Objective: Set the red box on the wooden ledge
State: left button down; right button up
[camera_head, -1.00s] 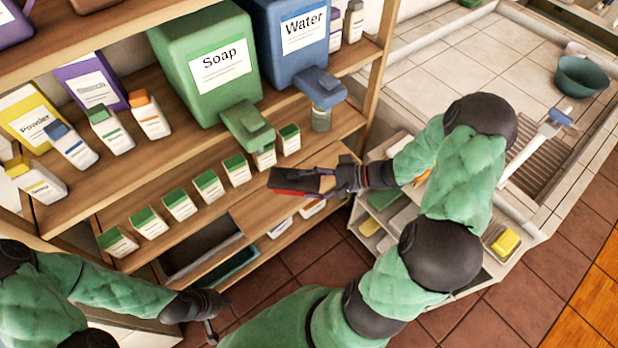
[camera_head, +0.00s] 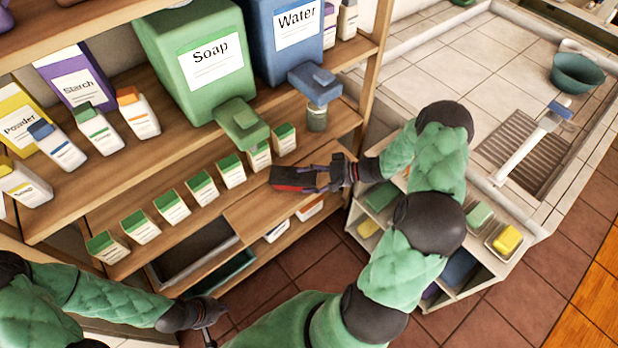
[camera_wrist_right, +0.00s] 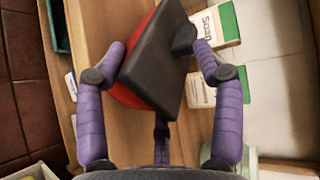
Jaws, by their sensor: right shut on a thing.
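The red box (camera_head: 291,187) has a dark top or face and is held in my right gripper (camera_head: 312,179). It is over the front of the wooden ledge (camera_head: 246,208), on the lower shelf of the rack. In the right wrist view the box (camera_wrist_right: 127,96) sits tilted between the purple fingers of my right gripper (camera_wrist_right: 158,56), with wood (camera_wrist_right: 97,25) behind it. I cannot tell whether the box touches the wood. My left gripper (camera_head: 210,332) is low at the bottom edge, away from the box, and its fingers are too small to read.
Small green-topped cartons (camera_head: 232,170) stand in a row behind the ledge. A green soap dispenser (camera_head: 195,60) and a blue water dispenser (camera_head: 285,40) stand above. A grey bin (camera_head: 195,250) is left of the ledge. A tiled washbasin (camera_head: 470,75) is at right.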

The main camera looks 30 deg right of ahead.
jog(key=o, duration=1.2)
jog(key=p+v, duration=0.1)
jog(key=v, duration=1.1)
jog(key=shift+p, duration=0.35)
